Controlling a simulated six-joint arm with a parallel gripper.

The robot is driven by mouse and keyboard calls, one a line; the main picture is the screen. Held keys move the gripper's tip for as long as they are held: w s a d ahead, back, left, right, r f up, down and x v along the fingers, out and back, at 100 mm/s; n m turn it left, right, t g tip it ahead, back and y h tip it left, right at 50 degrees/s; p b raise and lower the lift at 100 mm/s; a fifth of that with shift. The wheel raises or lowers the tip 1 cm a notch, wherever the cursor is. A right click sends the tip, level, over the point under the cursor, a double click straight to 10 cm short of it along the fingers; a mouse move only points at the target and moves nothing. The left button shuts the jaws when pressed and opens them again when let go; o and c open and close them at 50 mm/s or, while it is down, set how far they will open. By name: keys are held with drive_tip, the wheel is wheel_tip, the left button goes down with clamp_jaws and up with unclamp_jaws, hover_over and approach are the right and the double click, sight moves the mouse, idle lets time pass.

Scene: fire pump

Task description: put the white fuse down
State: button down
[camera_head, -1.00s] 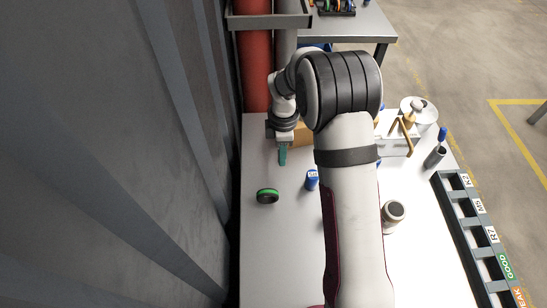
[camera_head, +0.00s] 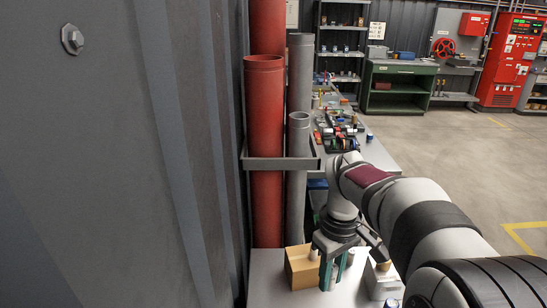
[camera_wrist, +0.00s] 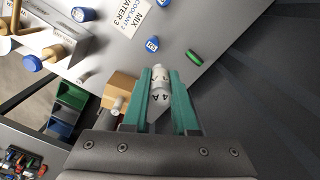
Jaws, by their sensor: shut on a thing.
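My gripper (camera_wrist: 161,84) is shut on the white fuse (camera_wrist: 160,94) in the wrist view. The fuse is a white cylinder with dark "4 A" lettering, lying lengthwise between the two green fingers. In the head view my gripper (camera_head: 332,274) points down over the table, just right of a cardboard box (camera_head: 300,268). The fuse cannot be made out clearly there.
The box (camera_wrist: 121,88) lies left of the fingers in the wrist view, with a small pale cylinder (camera_wrist: 118,106) at it. A blue-capped item (camera_wrist: 152,44) and a green-black ring (camera_wrist: 194,57) lie beyond. Red and grey pipes (camera_head: 265,160) stand behind the box.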

wheel_tip(320, 180, up, 5)
drive_tip(key=s+a+m, duration=0.1)
drive_tip(key=s+m, duration=0.2)
drive_tip(key=m, duration=0.3)
drive_tip(key=n, duration=1.6)
hover_over(306, 260)
wheel_tip(306, 260, down, 10)
drive_tip(key=f, duration=0.1)
wheel_tip(306, 260, down, 8)
drive_tip(key=shift+r, duration=0.25)
drive_tip(key=shift+f, duration=0.15)
drive_tip(key=c, duration=0.7)
unclamp_jaws()
